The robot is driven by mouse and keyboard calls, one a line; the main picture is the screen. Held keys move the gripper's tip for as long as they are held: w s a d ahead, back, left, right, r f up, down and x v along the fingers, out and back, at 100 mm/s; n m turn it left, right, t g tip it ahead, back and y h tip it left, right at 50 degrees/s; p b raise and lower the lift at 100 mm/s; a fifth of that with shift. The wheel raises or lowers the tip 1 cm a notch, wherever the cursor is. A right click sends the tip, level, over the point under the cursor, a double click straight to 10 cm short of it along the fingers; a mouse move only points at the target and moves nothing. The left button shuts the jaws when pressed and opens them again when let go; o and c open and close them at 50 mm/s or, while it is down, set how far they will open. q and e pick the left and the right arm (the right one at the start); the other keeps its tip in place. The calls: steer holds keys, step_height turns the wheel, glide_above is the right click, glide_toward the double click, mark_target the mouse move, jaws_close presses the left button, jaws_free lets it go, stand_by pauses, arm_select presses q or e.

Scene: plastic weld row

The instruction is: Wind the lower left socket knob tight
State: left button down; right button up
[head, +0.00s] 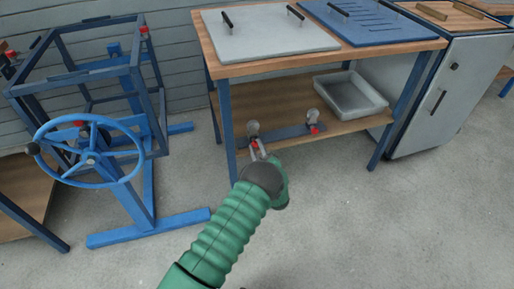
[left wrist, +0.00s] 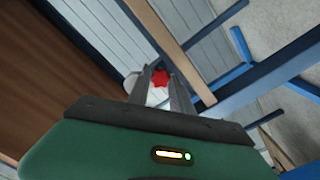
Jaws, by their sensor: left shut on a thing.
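The lower left socket knob (head: 255,144) is small and red, below a round grey socket (head: 253,128) on the lower shelf of the bench. My left gripper (head: 258,148) reaches up to it from below and is shut on it. In the left wrist view the red knob (left wrist: 160,77) sits between the two grey fingers (left wrist: 161,82), with the pale socket (left wrist: 133,84) behind, partly hidden by the fingers. A second red knob (head: 315,130) and socket (head: 312,115) stand to the right on the same blue-grey bar (head: 285,134). My right gripper is in neither view.
The wooden bench (head: 350,60) has blue legs and a lower shelf with a grey tray (head: 350,95). A blue frame with a handwheel (head: 90,183) stands at left, a grey cabinet (head: 445,95) at right. The concrete floor in front is clear.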

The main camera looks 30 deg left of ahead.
arm_select(q)
steer(key=shift+d+f, duration=0.1)
steer(key=shift+f, duration=0.15)
stand_by(0.3)
steer(key=c, duration=1.5)
jaws_free()
steer(key=shift+o, duration=0.3)
steer(key=shift+r, duration=0.1)
